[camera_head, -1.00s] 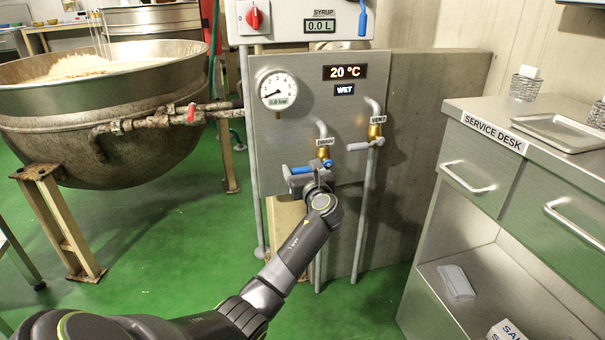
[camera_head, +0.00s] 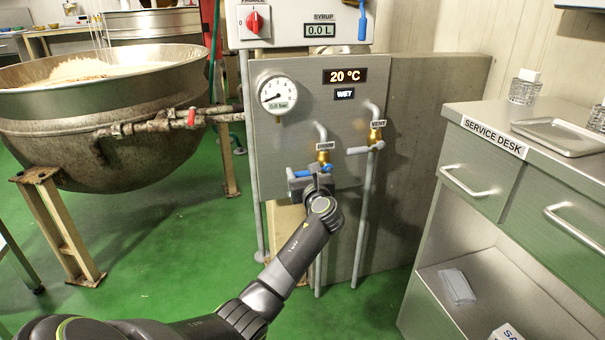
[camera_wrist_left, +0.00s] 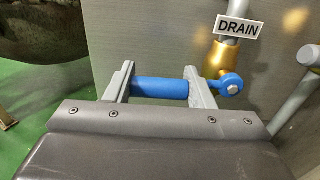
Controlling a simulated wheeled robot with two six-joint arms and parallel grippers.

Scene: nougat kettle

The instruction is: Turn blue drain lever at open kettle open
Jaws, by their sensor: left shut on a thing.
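The blue drain lever (camera_wrist_left: 160,88) lies about level in the left wrist view. It reaches left from its blue hub (camera_wrist_left: 232,84) at the brass drain valve (camera_wrist_left: 228,57), under the DRAIN label. My left gripper (camera_wrist_left: 163,85) has a finger at each end of the blue grip and is shut on the lever. In the head view the gripper (camera_head: 311,183) covers much of the lever (camera_head: 301,173), below the brass valve (camera_head: 323,156). The kettle (camera_head: 100,110) stands open at left with pale contents. My right gripper is not in view.
The vent valve (camera_head: 376,134) with its grey lever stands close right of the drain. A steel panel with a gauge (camera_head: 278,92), reading 0.0 bar, and the displays 20 °C and WET is behind. The service desk (camera_head: 490,140) is at right; green floor lies between.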

